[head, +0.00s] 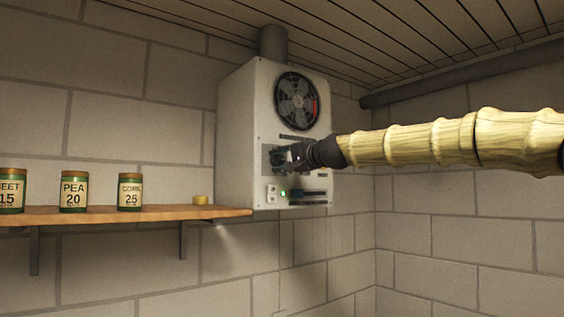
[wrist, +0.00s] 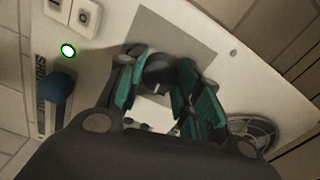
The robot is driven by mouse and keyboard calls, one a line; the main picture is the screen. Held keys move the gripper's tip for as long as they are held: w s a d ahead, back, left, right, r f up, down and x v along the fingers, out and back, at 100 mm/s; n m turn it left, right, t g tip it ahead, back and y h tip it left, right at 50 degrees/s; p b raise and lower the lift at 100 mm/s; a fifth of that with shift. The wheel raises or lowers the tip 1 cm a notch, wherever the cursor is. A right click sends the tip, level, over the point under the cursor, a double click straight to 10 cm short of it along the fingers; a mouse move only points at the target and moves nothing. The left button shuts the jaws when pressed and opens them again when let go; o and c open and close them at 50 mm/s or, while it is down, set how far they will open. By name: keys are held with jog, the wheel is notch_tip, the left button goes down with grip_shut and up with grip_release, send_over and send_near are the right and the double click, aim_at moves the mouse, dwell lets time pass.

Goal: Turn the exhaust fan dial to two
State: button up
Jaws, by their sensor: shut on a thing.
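The exhaust fan unit (head: 243,130) is a white box on the back wall with a round black fan grille (head: 297,101) at its upper front. My gripper (head: 290,156) is at the grey panel below the grille. In the wrist view the dial (wrist: 157,76) is a dark round knob with a small pale mark, on a grey plate (wrist: 184,35). The two teal-padded fingers of my gripper (wrist: 156,88) are closed around the dial from both sides. In the head view my gripper hides the dial. I cannot read any numbers around it.
A lit green-white lamp (wrist: 68,51), white switches (wrist: 86,17) and a blue slider knob (wrist: 58,88) lie close to my gripper on the panel. A wooden shelf (head: 100,215) with several labelled tins stands left of the unit. The right side is free.

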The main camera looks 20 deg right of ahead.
jog(key=m+p, duration=0.1)
jog(key=m, duration=0.3)
jog(key=shift+m, duration=0.3)
jog(key=shift+m+p, duration=0.5)
jog(key=shift+m, duration=1.4)
jog(key=o, duration=1.1)
jog(key=shift+d, duration=0.15)
jog(key=shift+c, duration=0.2)
jog(key=shift+s, duration=0.1)
jog(key=v, duration=0.7)
jog(key=shift+d, duration=0.15)
jog(key=shift+s, duration=0.1)
